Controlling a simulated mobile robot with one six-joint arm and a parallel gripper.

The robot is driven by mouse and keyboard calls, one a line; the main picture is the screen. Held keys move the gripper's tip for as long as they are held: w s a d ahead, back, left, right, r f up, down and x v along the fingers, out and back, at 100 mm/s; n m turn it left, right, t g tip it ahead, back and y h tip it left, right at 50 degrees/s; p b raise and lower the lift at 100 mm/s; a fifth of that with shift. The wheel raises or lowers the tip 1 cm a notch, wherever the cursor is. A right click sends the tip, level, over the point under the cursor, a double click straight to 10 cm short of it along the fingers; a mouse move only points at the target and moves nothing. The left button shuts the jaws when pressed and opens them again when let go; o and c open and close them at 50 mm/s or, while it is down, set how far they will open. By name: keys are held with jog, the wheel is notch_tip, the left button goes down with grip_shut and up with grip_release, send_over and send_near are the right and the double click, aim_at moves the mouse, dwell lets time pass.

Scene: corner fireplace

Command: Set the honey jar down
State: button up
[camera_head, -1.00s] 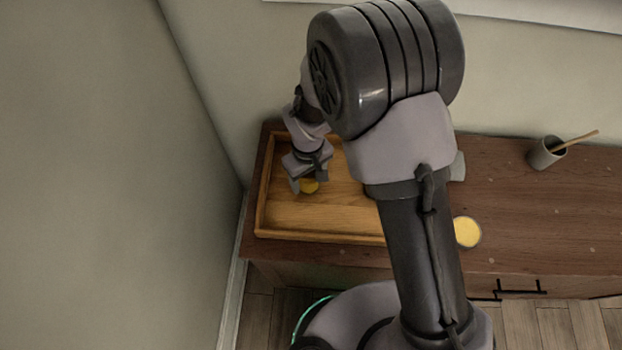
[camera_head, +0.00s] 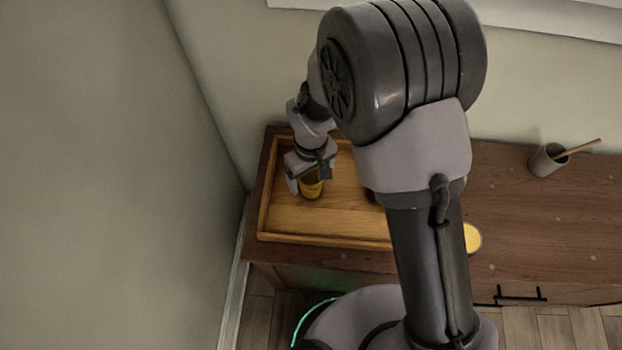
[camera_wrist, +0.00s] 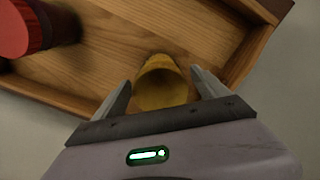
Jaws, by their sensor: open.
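The honey jar (camera_head: 311,189) is a small yellow-amber jar. It stands in the wooden tray (camera_head: 325,237), and my gripper (camera_head: 309,184) is just above it with its fingers on either side. In the wrist view, the jar (camera_wrist: 161,82) sits between the two spread fingers of my gripper (camera_wrist: 162,92), with a visible gap on each side. My gripper is open. The jar's top shows partly, and my gripper's body hides some of it in the head view.
A red-capped dark jar (camera_wrist: 22,28) stands in the tray at the upper left of the wrist view. A grey cup with a wooden stick (camera_head: 548,159) is at the right on the brown cabinet (camera_head: 540,225). A yellow round item (camera_head: 473,238) is partly behind my arm.

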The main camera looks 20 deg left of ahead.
notch_tip(320, 180, up, 9)
jog(key=shift+f+p, duration=0.15)
jog(key=shift+p, duration=0.9)
jog(key=d+r+m+t+y, duration=0.2)
jog(key=d+r+m, duration=0.6)
jog(key=d+r, duration=0.9)
jog(key=s+d+r+m+t, duration=0.3)
jog(key=s+d+r+m, duration=0.4)
jog(key=s+d, duration=0.2)
jog(key=shift+s+r+m+t, duration=0.3)
jog(key=shift+s+t, duration=0.1)
notch_tip(320, 180, down, 8)
jog(key=b, duration=0.7)
jog(key=shift+r+b, duration=0.2)
jog(key=shift+b, duration=0.15)
